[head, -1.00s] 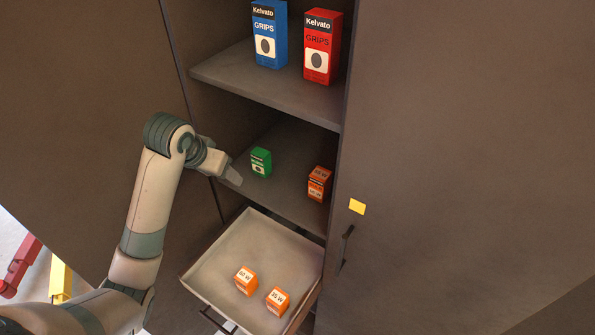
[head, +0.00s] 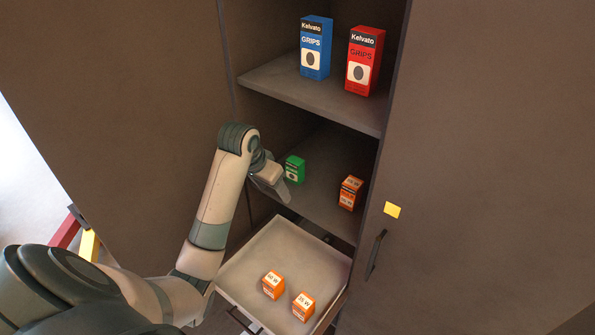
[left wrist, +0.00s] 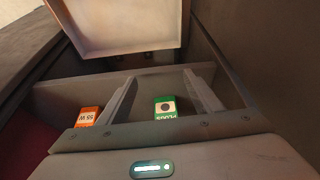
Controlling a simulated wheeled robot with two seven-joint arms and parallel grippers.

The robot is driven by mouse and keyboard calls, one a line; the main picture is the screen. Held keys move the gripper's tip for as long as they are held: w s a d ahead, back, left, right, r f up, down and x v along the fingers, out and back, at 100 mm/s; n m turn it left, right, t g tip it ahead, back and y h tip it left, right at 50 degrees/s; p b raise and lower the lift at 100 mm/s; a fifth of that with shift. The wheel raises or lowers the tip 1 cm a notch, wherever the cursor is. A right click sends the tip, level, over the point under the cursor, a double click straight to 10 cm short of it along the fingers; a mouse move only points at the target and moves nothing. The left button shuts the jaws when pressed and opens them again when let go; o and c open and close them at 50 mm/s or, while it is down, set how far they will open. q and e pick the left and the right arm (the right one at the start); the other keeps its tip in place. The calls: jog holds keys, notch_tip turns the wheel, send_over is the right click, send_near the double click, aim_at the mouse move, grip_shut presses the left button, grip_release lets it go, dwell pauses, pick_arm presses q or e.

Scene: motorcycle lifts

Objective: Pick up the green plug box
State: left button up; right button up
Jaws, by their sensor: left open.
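The green plug box (head: 295,169) stands upright on the middle shelf of the open cabinet, near its left side. My left gripper (head: 275,188) is at the shelf's front, just left of the box, and hides a little of it. In the left wrist view the green box (left wrist: 165,109) shows upside down between the two open fingers (left wrist: 163,92), with gaps on both sides. I cannot tell whether it is fully within the fingers' reach. My right gripper is not in view.
An orange box (head: 350,193) stands to the right on the same shelf (head: 322,205). A blue box (head: 316,48) and a red box (head: 363,62) stand on the shelf above. Below, an open drawer (head: 252,250) holds two orange boxes (head: 273,285).

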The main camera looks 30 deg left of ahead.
aim_at(295, 160)
pick_arm(q)
jog(key=w+p, duration=0.2)
jog(key=w, duration=0.5)
jog(key=shift+w+d, duration=0.1)
jog(key=shift+w, duration=0.1)
jog(key=shift+w, duration=0.1)
jog(key=shift+w+r+p, duration=0.1)
jog(key=shift+w+p, duration=0.15)
jog(key=shift+p, duration=0.15)
jog(key=w+p, duration=0.1)
jog(key=w, duration=0.2)
jog(key=shift+w+d, duration=0.15)
jog(key=shift+w, duration=0.25)
jog(key=shift+w+f+p, duration=0.1)
jog(key=shift+f+p, duration=0.15)
jog(key=shift+p, duration=0.3)
jog(key=shift+w+f, duration=0.1)
jog(key=shift+f, duration=0.25)
